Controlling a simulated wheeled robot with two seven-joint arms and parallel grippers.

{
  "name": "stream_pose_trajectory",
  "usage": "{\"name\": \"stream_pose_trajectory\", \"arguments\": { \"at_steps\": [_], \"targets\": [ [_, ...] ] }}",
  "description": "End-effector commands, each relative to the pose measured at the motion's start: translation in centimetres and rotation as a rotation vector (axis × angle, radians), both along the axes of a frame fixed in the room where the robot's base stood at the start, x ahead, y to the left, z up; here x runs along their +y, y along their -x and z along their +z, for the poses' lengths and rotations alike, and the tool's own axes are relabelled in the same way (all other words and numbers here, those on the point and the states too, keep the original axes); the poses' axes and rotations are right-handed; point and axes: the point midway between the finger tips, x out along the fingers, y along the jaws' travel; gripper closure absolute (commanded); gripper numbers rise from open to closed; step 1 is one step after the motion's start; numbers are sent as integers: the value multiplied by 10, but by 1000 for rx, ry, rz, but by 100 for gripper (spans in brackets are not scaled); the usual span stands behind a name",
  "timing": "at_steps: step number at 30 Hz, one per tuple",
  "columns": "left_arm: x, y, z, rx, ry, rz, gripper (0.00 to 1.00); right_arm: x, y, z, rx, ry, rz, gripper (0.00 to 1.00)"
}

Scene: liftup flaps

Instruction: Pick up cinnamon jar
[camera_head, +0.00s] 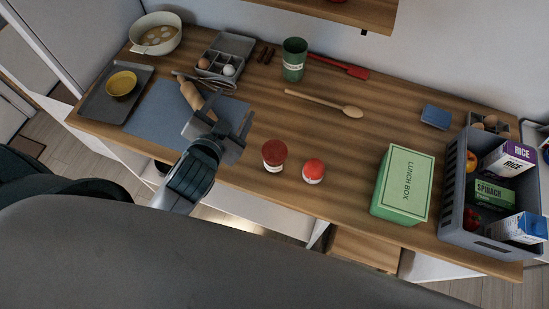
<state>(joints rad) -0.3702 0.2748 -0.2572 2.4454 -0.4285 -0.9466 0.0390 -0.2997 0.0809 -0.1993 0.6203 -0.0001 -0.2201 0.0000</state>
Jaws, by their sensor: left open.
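Two jars stand upright near the front edge of the wooden counter (335,140). One is a larger jar with a dark red-brown top (274,152). The other is a smaller jar with a bright red lid and pale body (313,171). Their labels are too small to read, so I cannot tell for certain which is cinnamon. My left gripper (227,116) is open and empty, over the right part of the blue mat, left of both jars and apart from them. It partly covers the mat and the rolling pin. My right gripper is not in view.
A rolling pin (189,95) and whisk lie at the blue mat (150,110). A green cup (294,60) and wooden spoon (325,103) are behind the jars. A green lunch box (404,184) and grey crate (456,205) stand right. The counter between jars and lunch box is clear.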

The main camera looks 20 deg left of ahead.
Motion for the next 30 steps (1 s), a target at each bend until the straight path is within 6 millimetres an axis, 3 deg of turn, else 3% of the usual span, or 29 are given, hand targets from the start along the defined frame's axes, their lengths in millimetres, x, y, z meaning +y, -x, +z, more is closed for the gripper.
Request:
{"name": "stream_pose_trajectory", "arguments": {
  "at_steps": [3,7,9,12,15,19,23,26,30],
  "targets": [
    [-20,-32,83,-296,-130,-117,34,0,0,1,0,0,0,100],
    [-60,-37,167,-612,-287,-278,34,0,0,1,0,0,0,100],
    [-87,-29,204,-772,-378,-377,34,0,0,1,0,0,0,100],
    [-129,-4,243,-984,-518,-536,34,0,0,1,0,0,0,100],
    [-170,28,261,-1172,-670,-710,34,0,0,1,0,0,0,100],
    [-214,74,253,-1368,-889,-962,34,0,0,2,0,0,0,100],
    [-240,112,215,-1497,-1134,-1239,34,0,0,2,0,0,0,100],
    [-242,129,170,-1536,-1341,-1466,34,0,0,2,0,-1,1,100],
    [-217,134,102,-1485,-1648,-1793,34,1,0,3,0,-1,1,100]
  ]
}}
